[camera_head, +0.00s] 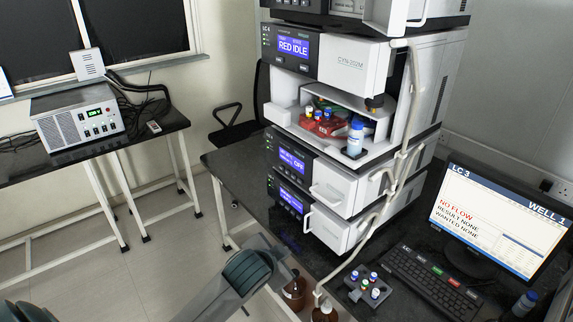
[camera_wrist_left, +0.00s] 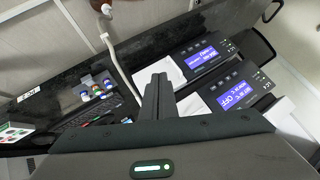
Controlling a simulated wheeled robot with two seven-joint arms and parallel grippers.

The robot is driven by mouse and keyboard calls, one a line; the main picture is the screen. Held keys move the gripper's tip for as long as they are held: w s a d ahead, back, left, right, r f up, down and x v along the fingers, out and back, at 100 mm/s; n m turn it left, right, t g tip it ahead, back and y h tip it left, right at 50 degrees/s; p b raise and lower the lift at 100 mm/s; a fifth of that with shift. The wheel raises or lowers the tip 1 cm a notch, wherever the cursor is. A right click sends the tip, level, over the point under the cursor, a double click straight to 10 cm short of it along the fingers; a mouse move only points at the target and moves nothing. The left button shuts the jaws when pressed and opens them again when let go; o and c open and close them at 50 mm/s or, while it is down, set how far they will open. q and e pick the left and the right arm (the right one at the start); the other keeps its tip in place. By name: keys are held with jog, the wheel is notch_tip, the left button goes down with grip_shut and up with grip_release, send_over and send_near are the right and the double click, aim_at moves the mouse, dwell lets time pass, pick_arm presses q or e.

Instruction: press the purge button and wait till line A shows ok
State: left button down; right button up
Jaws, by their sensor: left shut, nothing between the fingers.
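The instrument stack (camera_head: 392,120) stands on the dark bench. Its two lower modules have lit blue displays, the upper one (camera_head: 291,160) and the lower one (camera_head: 291,195); their text is too small to read in the head view. In the left wrist view one display (camera_wrist_left: 237,94) appears to read OFF, and the other (camera_wrist_left: 202,55) is not legible. Small buttons sit beside the displays; I cannot tell which is purge. No readable line A status shows. My left gripper (camera_wrist_left: 159,80) is shut and empty, apart from the panels. My right gripper is not in view.
The monitor (camera_head: 495,225) shows NO FLOW, RESULT NONE, WANTED NONE. A keyboard (camera_head: 432,285), vial holder (camera_head: 367,288) and brown bottles (camera_head: 294,290) stand by the stack. A pale tube (camera_head: 403,165) hangs down its front. An upper display (camera_head: 293,47) reads RED IDLE.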

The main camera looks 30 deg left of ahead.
aim_at(288, 1)
pick_arm(q)
jog(key=w+a+r+m+t+y, duration=0.1)
jog(key=w+a+r+t, duration=0.15)
jog(key=w+r, duration=0.45)
jog(key=w+a+r+t+y, duration=0.1)
jog(key=w+a+r, duration=0.3)
jog(key=r, duration=0.6)
jog(key=w+a+r+m+t, duration=0.1)
jog(key=w+a+r+t, duration=0.15)
jog(key=w+r, duration=0.45)
jog(key=a+r+t+y, duration=0.1)
jog(key=a+r, duration=0.2)
jog(key=r, duration=0.7)
jog(key=a+r+t+y, duration=0.1)
jog(key=a+r, duration=0.3)
jog(key=r, duration=0.7)
jog(key=a+r+t+y, duration=0.1)
jog(key=a+r, duration=0.3)
jog(key=r, duration=0.7)
jog(key=shift+s+y, duration=0.4)
jog(key=shift+y, duration=0.3)
jog(key=w+d+p, duration=0.1)
jog(key=w+d, duration=0.2)
jog(key=w, duration=0.5)
jog(key=shift+d+p, duration=0.2)
jog(key=shift+p, duration=0.15)
